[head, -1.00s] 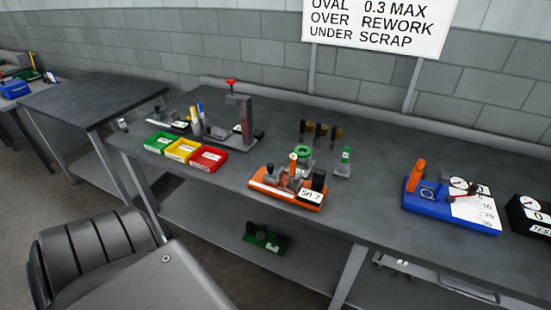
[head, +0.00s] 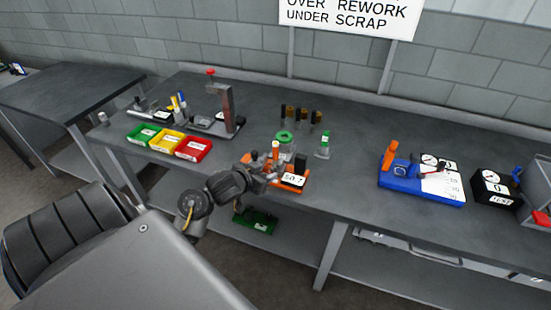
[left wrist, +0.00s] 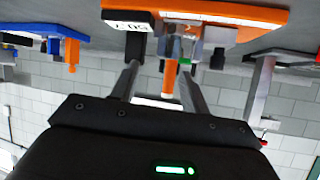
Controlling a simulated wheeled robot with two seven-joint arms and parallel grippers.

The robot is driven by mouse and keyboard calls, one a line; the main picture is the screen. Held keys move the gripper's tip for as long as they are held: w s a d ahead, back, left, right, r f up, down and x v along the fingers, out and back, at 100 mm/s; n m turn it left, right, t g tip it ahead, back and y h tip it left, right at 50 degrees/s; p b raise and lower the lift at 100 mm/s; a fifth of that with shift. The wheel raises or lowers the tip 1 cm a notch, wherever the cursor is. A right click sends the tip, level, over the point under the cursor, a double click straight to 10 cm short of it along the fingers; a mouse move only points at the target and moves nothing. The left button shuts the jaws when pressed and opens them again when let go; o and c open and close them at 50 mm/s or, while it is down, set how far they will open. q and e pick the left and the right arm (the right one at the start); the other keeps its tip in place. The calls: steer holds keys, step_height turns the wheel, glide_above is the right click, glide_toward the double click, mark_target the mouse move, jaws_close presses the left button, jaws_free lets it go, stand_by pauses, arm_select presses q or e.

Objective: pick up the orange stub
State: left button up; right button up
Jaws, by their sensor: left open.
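The orange stub (head: 275,150) stands upright at the orange fixture (head: 295,186), which carries a "50.7" display. In the left wrist view, which shows the scene upside down, the stub (left wrist: 169,80) appears between my two fingers, with no clear contact. My left gripper (head: 268,168) is at the front of the fixture, open and empty, and its arm hides part of the fixture. In the left wrist view its fingers (left wrist: 159,72) straddle the stub's line. My right gripper is not in view.
Green, yellow and red bins (head: 193,149) stand left of the fixture. A press with a red knob (head: 228,107) stands behind them. A green ring on a stand (head: 284,137) and a green-topped piece (head: 325,145) are close behind the fixture. A blue gauge base (head: 420,188) stands right, past clear bench.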

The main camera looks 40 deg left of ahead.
mark_target(276, 153)
arm_select(q)
steer(key=shift+t, duration=0.6)
steer(key=w+a, duration=0.1)
steer(key=w, duration=0.1)
steer(key=w+a, duration=0.1)
steer(key=w, duration=0.1)
steer(key=w+r, duration=0.1)
steer(key=w, duration=0.2)
steer(key=shift+a, duration=0.4)
steer(key=shift+a+p+x, duration=0.15)
steer(key=shift+p+x, duration=0.05)
steer(key=shift+x, duration=1.15)
steer(key=shift+a+p+x, duration=0.2)
steer(key=shift+x, duration=1.15)
steer(key=shift+s, duration=0.1)
steer(key=shift+c, duration=0.4)
jaws_close()
